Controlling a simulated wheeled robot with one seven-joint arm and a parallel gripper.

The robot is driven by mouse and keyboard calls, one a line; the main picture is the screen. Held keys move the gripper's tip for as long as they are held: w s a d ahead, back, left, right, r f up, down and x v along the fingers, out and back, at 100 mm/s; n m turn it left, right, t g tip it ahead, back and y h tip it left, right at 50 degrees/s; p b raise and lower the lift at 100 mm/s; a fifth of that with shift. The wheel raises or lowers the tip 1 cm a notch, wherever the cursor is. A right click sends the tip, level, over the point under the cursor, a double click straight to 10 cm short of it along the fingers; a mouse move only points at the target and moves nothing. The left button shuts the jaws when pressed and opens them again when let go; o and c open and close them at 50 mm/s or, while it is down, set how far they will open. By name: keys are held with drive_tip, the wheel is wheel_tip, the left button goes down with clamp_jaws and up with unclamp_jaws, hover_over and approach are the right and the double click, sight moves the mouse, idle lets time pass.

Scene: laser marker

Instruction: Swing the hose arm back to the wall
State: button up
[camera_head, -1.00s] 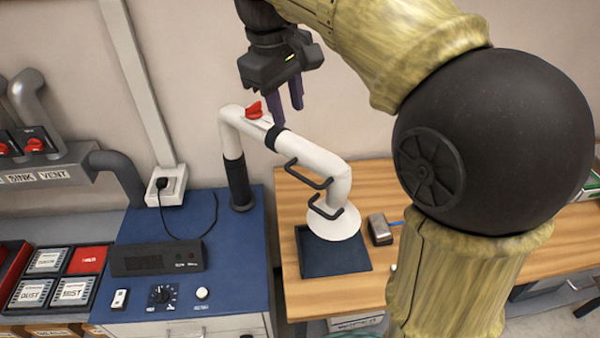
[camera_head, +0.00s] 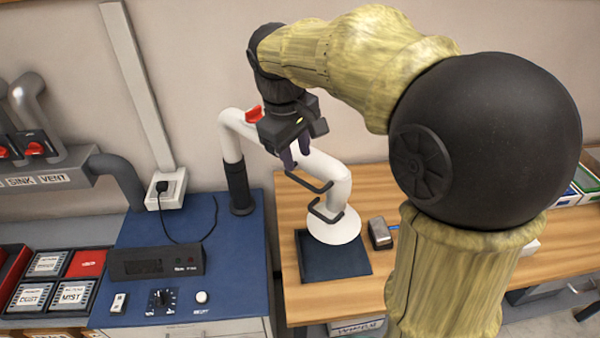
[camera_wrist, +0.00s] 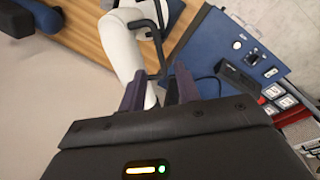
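The white hose arm (camera_head: 336,187) rises from a black sleeve on the blue bench, bends over to the right and ends in a white cone hood (camera_head: 333,228) above a dark pad. A red knob (camera_head: 254,114) sits at its upper bend. My gripper (camera_head: 294,156) is over the hose arm's upper tube, between the knob and the handles. In the wrist view the purple fingers (camera_wrist: 157,90) stand apart with the white tube beyond and between them. Whether they touch the tube is unclear.
The blue bench (camera_head: 240,285) carries a black box (camera_head: 157,262), a dial and a cable. A wooden table (camera_head: 295,200) holds the dark pad (camera_head: 318,266) and a small metal block (camera_head: 380,233). Labelled trays are at left. The wall (camera_head: 60,40) is behind.

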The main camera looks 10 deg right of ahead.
sight(302, 180)
drive_tip(key=f, duration=0.4)
drive_tip(key=w+d+f, duration=0.1)
drive_tip(key=f, duration=0.1)
drive_tip(key=shift+f, duration=0.4)
clamp_jaws()
